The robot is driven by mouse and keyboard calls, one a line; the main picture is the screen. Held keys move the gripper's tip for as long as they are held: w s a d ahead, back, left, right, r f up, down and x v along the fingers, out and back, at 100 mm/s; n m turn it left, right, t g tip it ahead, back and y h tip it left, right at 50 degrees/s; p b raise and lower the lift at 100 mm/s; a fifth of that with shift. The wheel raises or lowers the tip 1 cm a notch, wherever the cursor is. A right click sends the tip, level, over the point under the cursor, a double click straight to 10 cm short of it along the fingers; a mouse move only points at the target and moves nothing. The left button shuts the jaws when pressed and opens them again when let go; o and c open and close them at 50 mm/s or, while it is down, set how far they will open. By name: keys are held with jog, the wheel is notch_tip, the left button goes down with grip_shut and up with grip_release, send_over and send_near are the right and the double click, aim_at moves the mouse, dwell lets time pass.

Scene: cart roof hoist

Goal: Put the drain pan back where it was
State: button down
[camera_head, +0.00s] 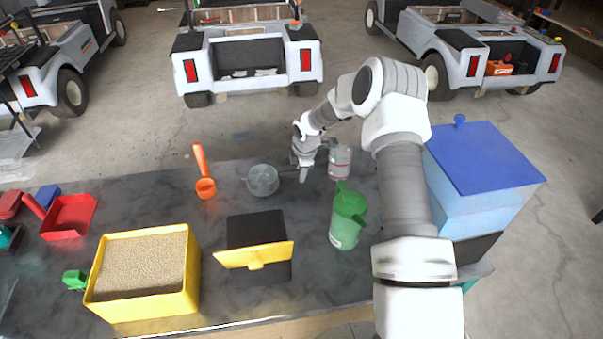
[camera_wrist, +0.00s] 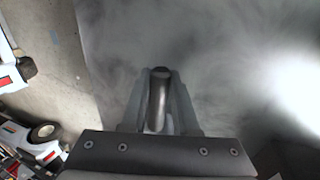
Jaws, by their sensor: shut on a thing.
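The grey round drain pan (camera_head: 262,181) shows in the head view near the far edge of the dark bench top. Its short handle points right, towards my gripper (camera_head: 300,172). In the wrist view, my gripper (camera_wrist: 160,100) is shut on a dark, rounded bar (camera_wrist: 159,92), which looks like the pan's handle. The pan's bowl cannot be made out in the wrist view. Whether the pan touches the bench or hangs just above it, I cannot tell.
A grey-and-red can (camera_head: 340,162) stands just right of my gripper, with a green jug (camera_head: 347,220) nearer. An orange scoop (camera_head: 205,186) lies left of the pan. A black box with a yellow flap (camera_head: 254,255) and a yellow grain bin (camera_head: 190,290) stand nearer.

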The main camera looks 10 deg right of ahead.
jog(key=shift+f, duration=0.45)
jog(key=shift+f, duration=0.15)
jog(key=c, duration=0.7)
grip_release()
jog(key=shift+r, duration=0.2)
